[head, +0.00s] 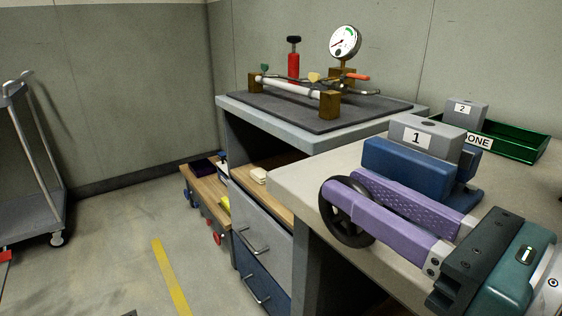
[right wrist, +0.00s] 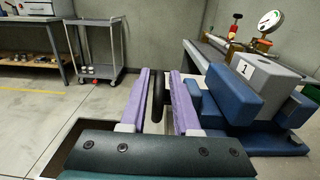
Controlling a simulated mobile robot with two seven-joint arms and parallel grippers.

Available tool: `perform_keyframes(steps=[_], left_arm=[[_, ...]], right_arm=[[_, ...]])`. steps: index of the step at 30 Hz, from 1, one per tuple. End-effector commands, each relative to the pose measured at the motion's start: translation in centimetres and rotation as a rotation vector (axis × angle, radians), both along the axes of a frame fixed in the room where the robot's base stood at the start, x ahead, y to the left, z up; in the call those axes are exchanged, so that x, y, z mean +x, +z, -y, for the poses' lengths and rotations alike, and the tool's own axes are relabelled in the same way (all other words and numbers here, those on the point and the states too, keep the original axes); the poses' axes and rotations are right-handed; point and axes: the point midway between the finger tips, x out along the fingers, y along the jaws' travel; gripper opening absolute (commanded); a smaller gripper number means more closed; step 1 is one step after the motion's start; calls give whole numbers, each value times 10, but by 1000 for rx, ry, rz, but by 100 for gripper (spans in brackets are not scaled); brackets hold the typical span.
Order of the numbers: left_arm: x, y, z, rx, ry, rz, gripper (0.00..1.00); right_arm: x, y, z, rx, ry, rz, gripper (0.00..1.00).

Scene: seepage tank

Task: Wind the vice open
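The blue vice (head: 405,163) stands on the right-hand bench, with a grey block marked 1 (head: 433,135) at it. It also shows in the right wrist view (right wrist: 233,95). Its black handwheel (head: 347,237) is on the near left side, partly hidden by my purple fingers. My right gripper (head: 343,180) reaches in from the right with its fingers apart. In the right wrist view the wheel shows edge-on as a dark shape (right wrist: 157,98) between the fingers, with narrow gaps visible; I cannot tell whether either touches it. My left gripper is out of view.
A pressure gauge (head: 345,42) and pipe rig stand on a dark mat (head: 290,117) on the farther bench. A trolley (head: 28,190) is at the left; floor between is open.

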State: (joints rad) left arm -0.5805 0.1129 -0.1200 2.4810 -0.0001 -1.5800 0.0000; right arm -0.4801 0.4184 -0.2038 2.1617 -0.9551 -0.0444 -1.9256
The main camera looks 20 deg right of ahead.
Motion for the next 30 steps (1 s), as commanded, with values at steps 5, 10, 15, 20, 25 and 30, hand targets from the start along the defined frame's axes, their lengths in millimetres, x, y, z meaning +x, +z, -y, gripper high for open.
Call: perform_keyframes(steps=[5,10,15,20,25,30], left_arm=[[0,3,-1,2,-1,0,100],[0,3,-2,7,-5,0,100],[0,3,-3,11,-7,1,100],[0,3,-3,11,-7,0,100],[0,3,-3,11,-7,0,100],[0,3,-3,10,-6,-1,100]], right_arm=[[13,0,-5,0,0,0,30],[16,0,-6,1,0,-1,30],[16,0,-6,1,0,-1,30],[16,0,-6,1,0,-1,13],[16,0,-6,1,0,0,0],[16,0,-6,1,0,0,0]])
